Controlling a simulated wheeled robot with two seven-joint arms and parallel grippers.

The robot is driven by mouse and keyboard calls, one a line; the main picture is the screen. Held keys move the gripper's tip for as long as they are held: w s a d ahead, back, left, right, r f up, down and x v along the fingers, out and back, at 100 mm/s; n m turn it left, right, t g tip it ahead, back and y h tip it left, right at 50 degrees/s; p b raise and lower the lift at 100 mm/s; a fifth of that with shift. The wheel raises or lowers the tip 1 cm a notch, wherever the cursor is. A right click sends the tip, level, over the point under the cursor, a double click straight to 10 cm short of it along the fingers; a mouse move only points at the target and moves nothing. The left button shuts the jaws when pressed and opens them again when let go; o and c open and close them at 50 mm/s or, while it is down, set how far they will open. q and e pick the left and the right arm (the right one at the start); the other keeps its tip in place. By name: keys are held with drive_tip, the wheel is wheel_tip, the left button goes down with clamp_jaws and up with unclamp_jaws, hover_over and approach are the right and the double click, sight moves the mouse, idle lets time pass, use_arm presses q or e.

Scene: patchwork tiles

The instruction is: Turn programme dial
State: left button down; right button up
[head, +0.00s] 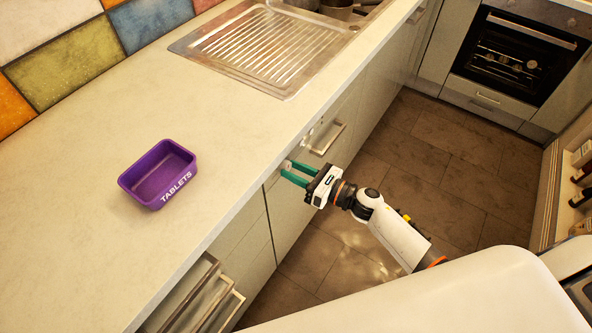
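My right gripper (287,170) reaches in from the lower right to the pale appliance front just under the worktop edge. Its two green fingers stand apart, with their tips at the front. A small pale round part, perhaps the programme dial (287,163), shows at the fingertips and is mostly hidden by them. I cannot tell whether the fingers touch or grip it, or how it is turned. My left gripper is not in view.
A metal handle (328,137) sits right of the fingers. A purple tub (158,174) marked TABLETS stands on the worktop (90,240), with a steel sink drainer (255,50) behind. An oven (520,55) is at the far right. The tiled floor (440,170) is clear.

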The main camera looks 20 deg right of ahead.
drive_tip(key=shift+c, duration=1.3)
